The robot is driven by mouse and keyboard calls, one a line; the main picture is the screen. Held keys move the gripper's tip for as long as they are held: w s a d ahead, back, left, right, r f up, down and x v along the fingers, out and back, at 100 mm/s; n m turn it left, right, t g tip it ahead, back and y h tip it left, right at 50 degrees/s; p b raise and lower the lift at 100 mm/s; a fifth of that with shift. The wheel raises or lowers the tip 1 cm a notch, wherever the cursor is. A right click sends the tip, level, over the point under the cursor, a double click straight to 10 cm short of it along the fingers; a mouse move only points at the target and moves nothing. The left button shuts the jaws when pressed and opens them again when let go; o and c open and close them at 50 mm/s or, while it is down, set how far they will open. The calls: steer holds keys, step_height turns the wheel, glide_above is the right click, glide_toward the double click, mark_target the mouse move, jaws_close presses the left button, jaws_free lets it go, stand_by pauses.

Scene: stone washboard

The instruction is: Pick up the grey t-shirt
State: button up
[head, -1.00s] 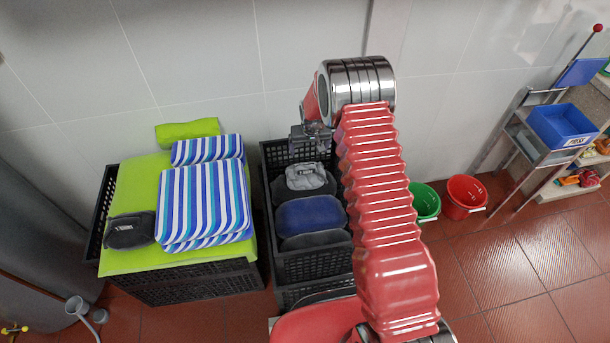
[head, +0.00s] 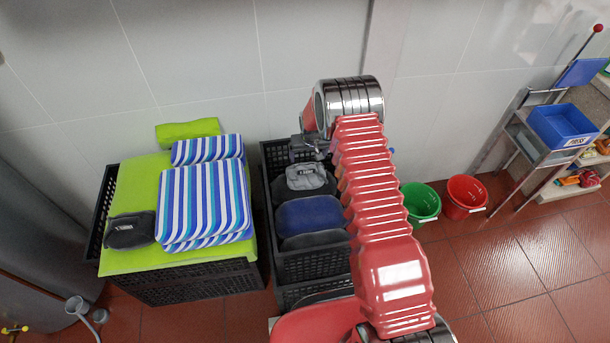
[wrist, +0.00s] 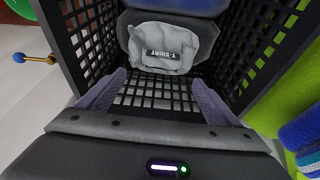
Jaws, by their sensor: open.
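The grey t-shirt (head: 305,176) is a folded light-grey bundle with a dark label, lying at the far end of the black crate (head: 315,266) on top of a dark folded garment. In the wrist view the grey t-shirt (wrist: 162,47) sits just ahead of my gripper, its "T-SHIRT" label upside up. My gripper (wrist: 155,85) is open and empty, its two purple-grey fingers apart over the crate's slatted end, short of the t-shirt. In the head view my gripper (head: 308,148) hangs above the crate's far end, partly hidden by my arm.
A blue folded garment (head: 309,213) lies beside the t-shirt in the crate. The crate walls rise close around my fingers. Left stands a crate with a green cloth and striped towels (head: 204,204). Green (head: 421,202) and red buckets (head: 466,196) stand to the right.

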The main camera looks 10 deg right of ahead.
mark_target(306, 166)
steer(key=shift+x, duration=2)
steer(key=shift+f, duration=0.1)
steer(key=shift+a+x, duration=0.1)
steer(key=shift+x, duration=1.15)
steer(key=shift+a+x, duration=0.15)
steer(key=shift+x, duration=1.05)
steer(key=shift+s, duration=0.1)
steer(key=shift+c, duration=0.6)
steer(key=c, duration=1.5)
steer(key=shift+o, duration=0.2)
step_height(306, 166, up, 18)
